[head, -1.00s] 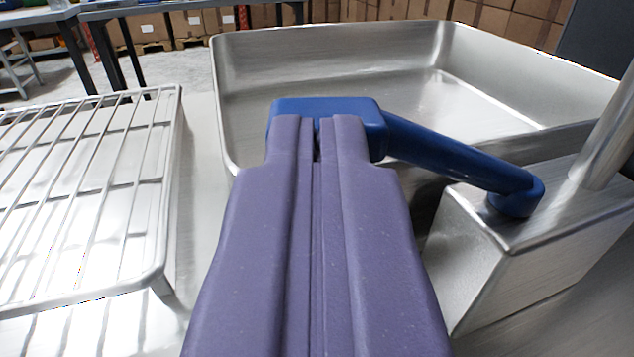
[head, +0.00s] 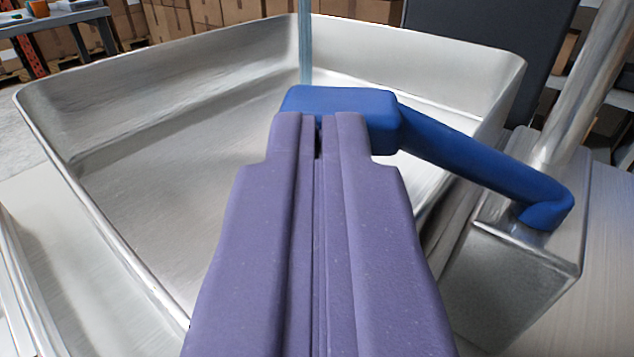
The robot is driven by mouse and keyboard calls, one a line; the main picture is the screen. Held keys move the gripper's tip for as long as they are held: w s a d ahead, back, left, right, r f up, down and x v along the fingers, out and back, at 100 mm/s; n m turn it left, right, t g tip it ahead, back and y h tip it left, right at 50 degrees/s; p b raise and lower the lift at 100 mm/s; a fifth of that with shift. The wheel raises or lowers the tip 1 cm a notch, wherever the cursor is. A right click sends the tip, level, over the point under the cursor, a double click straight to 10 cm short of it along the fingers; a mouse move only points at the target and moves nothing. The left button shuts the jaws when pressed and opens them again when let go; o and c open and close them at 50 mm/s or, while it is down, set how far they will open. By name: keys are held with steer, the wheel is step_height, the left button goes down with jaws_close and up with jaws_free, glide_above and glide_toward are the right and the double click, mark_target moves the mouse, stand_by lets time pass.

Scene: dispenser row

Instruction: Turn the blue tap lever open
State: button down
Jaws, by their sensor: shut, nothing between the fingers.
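The blue tap lever (head: 470,160) runs from a pivot on top of the metal tap block (head: 520,270) at the right to a thick block-shaped grip near the picture's middle. My purple gripper (head: 319,122) is shut, with nothing between its fingers. Its fingertips overlap the near face of the lever's grip and appear to press against it; the exact contact is hidden behind the fingers. A thin bluish stream (head: 304,42), which looks like water, stands behind the grip over the metal basin (head: 95,215).
The basin fills the space behind and left of my gripper, with its rim close by. A slanting metal pipe (head: 585,85) rises behind the tap block. Cardboard boxes stand in the background.

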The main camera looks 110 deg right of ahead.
steer(key=shift+s+d+r, duration=0.1)
steer(key=shift+d, duration=1.15)
